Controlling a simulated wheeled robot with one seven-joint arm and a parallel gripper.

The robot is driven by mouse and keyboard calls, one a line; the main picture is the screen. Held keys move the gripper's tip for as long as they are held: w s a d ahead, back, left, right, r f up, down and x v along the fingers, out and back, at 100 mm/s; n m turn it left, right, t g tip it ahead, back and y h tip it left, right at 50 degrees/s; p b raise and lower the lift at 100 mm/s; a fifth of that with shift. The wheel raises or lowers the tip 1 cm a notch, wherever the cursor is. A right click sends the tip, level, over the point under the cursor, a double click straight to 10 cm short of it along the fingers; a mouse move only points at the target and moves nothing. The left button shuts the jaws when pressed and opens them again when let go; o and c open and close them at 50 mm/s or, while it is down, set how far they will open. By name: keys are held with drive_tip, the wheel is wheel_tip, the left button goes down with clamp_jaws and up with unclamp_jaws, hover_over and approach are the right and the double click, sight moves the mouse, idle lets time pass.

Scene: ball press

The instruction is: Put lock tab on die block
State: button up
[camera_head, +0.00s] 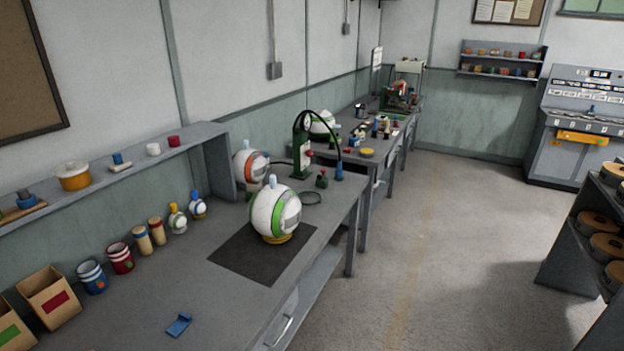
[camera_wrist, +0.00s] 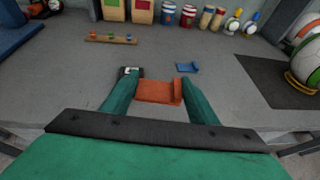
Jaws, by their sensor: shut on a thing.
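My gripper (camera_wrist: 157,80) shows in the wrist view as two green fingers, closed on an orange angled tab (camera_wrist: 156,92) with a raised edge at its right end. It looks like the lock tab and is held above the grey bench. A blue tab (camera_wrist: 187,68) of similar shape lies on the bench just beyond the right finger. The blue tab is also in the head view (camera_head: 180,325), at the bottom. My gripper is not in the head view. I cannot pick out the die block with certainty in either view.
A wooden strip with small coloured pegs (camera_wrist: 112,38) lies beyond the left finger. Cardboard boxes (camera_head: 50,296) and striped cans (camera_head: 92,277) stand along the back. A white-green ball (camera_head: 274,212) stands on a dark mat (camera_head: 235,255).

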drive_tip(key=w+d+f+m+t+h, duration=0.2)
drive_tip(key=w+d+f+m+t, duration=0.15)
drive_tip(key=w+d+f, duration=0.4)
drive_tip(key=d+f+m+t+h, duration=0.1)
drive_tip(key=d+f+m+h, duration=0.3)
drive_tip(key=d+f, duration=0.6)
drive_tip(key=s+d+f+m+t+h, duration=0.1)
drive_tip(key=d+f+m+h, duration=0.3)
drive_tip(key=d+f, duration=0.7)
drive_tip(key=shift+s+d+f+m+t+h, duration=0.25)
drive_tip(key=shift+f+m+t+h, duration=0.1)
drive_tip(key=shift+f+t+h, duration=0.5)
